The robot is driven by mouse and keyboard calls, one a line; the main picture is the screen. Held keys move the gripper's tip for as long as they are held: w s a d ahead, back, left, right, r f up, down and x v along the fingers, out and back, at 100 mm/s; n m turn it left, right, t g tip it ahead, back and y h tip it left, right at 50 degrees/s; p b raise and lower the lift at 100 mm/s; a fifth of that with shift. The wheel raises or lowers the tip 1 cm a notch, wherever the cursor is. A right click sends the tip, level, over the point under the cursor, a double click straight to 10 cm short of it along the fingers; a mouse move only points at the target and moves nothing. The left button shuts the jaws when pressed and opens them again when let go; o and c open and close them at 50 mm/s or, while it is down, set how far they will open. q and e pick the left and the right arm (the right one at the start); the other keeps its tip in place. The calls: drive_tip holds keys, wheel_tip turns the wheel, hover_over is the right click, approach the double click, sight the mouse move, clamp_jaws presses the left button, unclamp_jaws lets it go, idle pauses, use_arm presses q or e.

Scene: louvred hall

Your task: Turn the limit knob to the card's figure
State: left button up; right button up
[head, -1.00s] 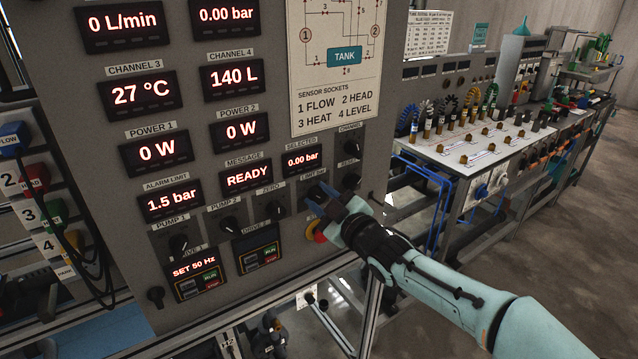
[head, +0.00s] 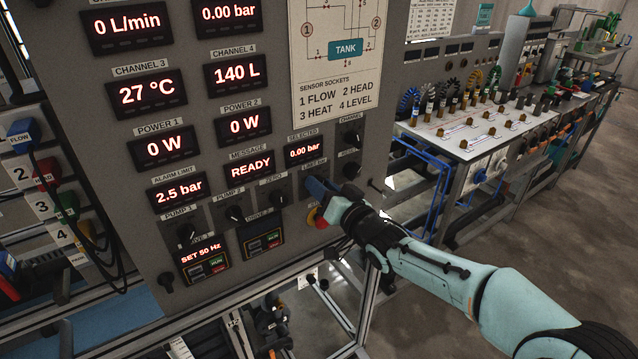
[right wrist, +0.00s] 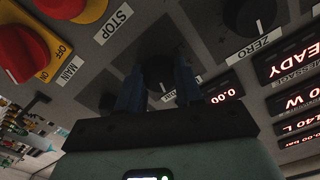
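The limit knob (right wrist: 160,77) is a dark round knob on the grey panel, seen in the right wrist view. My right gripper (right wrist: 158,85) has one blue finger on each side of it, closed about it. In the head view my right gripper (head: 318,190) is at the panel under the LIMIT label, and its fingers mostly hide the knob. The alarm limit display (head: 180,191) reads 2.5 bar. A white printed sheet (head: 430,19) stands at the upper right; its text is too small to read, and I cannot tell whether it is the card. My left gripper is out of view.
The zero knob (head: 276,197), the reset knob (head: 351,170) and a red stop button (head: 318,217) sit close around the gripper. The message display (head: 249,172) reads READY. A bench with fittings (head: 470,145) stands to the right, with bare floor before it.

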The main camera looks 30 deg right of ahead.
drive_tip(key=o, duration=0.4)
drive_tip(key=s, duration=0.2)
drive_tip(key=s+b, duration=0.1)
drive_tip(key=s, duration=0.1)
drive_tip(key=s+b, duration=0.1)
drive_tip(key=s, duration=0.2)
drive_tip(key=shift+d, duration=0.3)
drive_tip(key=s, duration=0.9)
drive_tip(key=s+d+b, duration=0.1)
drive_tip(key=s, duration=0.3)
drive_tip(key=shift+s, duration=0.2)
